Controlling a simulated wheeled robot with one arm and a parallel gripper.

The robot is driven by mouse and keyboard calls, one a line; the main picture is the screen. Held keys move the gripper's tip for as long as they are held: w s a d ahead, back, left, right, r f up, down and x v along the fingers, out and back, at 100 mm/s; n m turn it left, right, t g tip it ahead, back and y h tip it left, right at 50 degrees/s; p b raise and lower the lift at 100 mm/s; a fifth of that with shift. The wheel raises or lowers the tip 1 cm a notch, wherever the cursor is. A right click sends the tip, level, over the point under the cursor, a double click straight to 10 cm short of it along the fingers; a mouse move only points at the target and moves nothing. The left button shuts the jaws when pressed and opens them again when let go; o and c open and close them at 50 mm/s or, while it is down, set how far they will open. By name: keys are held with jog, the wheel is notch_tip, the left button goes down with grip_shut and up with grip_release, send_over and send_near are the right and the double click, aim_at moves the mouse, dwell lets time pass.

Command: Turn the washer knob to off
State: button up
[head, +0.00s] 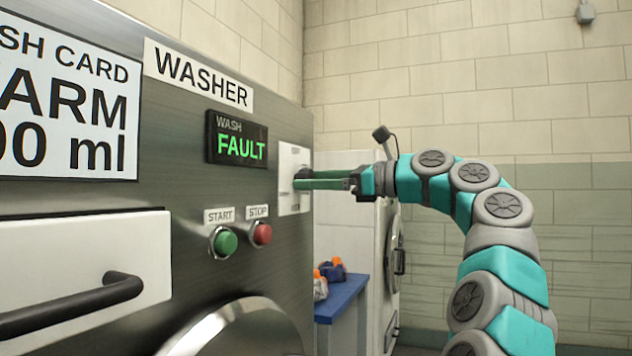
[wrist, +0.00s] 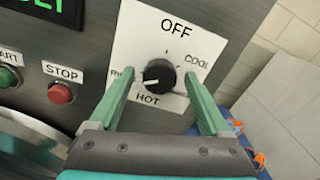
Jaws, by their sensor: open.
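The black washer knob (wrist: 159,74) sits on a white dial plate (wrist: 150,40) marked OFF at the top, COOL at the right and HOT at the bottom. A left label is partly hidden by a finger. The knob's white mark points left and slightly down, away from OFF. My gripper (wrist: 160,80) is open, with one green finger on each side of the knob; I cannot tell whether they touch it. In the head view my gripper (head: 298,180) reaches the dial plate (head: 290,155) from the right, and its fingers partly hide the knob.
A display (head: 237,138) reads WASH FAULT. The green START button (head: 226,242) and red STOP button (head: 262,233) are below and left of the dial. A drawer handle (head: 75,305) juts out at lower left. A blue-topped stand (head: 340,297) holding small items is beyond the washer.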

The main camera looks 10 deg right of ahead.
jog(key=shift+c, duration=0.3)
grip_shut()
dwell(0.3)
